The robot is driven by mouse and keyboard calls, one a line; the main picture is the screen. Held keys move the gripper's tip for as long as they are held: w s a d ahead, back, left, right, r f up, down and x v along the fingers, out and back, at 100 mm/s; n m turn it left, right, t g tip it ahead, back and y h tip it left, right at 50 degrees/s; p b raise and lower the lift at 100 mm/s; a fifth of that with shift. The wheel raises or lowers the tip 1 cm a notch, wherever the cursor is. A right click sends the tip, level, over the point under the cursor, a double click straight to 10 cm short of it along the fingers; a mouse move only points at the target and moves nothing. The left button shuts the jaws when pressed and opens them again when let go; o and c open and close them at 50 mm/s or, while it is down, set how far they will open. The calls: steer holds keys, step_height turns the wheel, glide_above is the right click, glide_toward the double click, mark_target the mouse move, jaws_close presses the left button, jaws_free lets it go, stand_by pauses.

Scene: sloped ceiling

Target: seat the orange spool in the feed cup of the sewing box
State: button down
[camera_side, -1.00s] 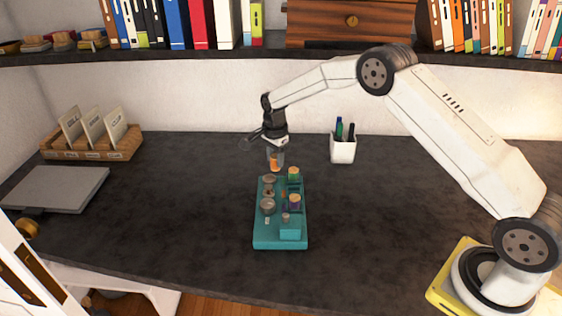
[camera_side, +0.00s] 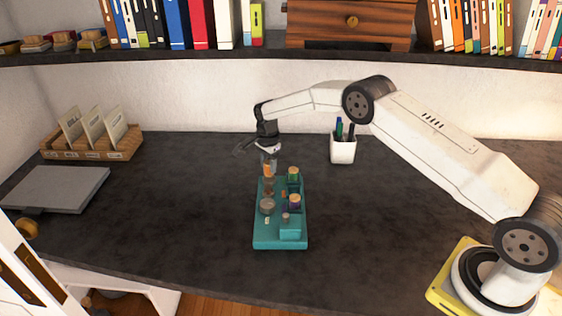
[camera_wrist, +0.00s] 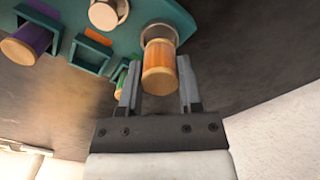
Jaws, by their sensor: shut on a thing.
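The teal sewing box (camera_side: 265,241) stands on the dark desk; it also shows at the top of the wrist view (camera_wrist: 80,68). My gripper (camera_side: 268,170) is over its far left corner, pointing down. In the wrist view my gripper (camera_wrist: 160,85) is shut on the orange spool (camera_wrist: 159,70), with a finger on each side. The spool (camera_side: 267,170) looks upright. Its far end overlaps a round cup (camera_wrist: 158,32) of the box; I cannot tell whether it is inside or just above. A second round cup (camera_side: 267,206) sits nearer the front.
A green spool (camera_side: 293,173) and a purple spool (camera_side: 295,201) stand along the box's right side. A white pen cup (camera_side: 343,150) is behind to the right. A laptop-like grey slab (camera_side: 55,187) and a wooden card rack (camera_side: 90,150) are left. The desk around is clear.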

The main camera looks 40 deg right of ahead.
steer(key=shift+f, duration=1.35)
steer(key=shift+f, duration=0.15)
steer(key=shift+c, duration=1.4)
jaws_free()
step_height(320, 180, up, 12)
steer(key=shift+r, duration=0.15)
steer(key=shift+s, duration=0.1)
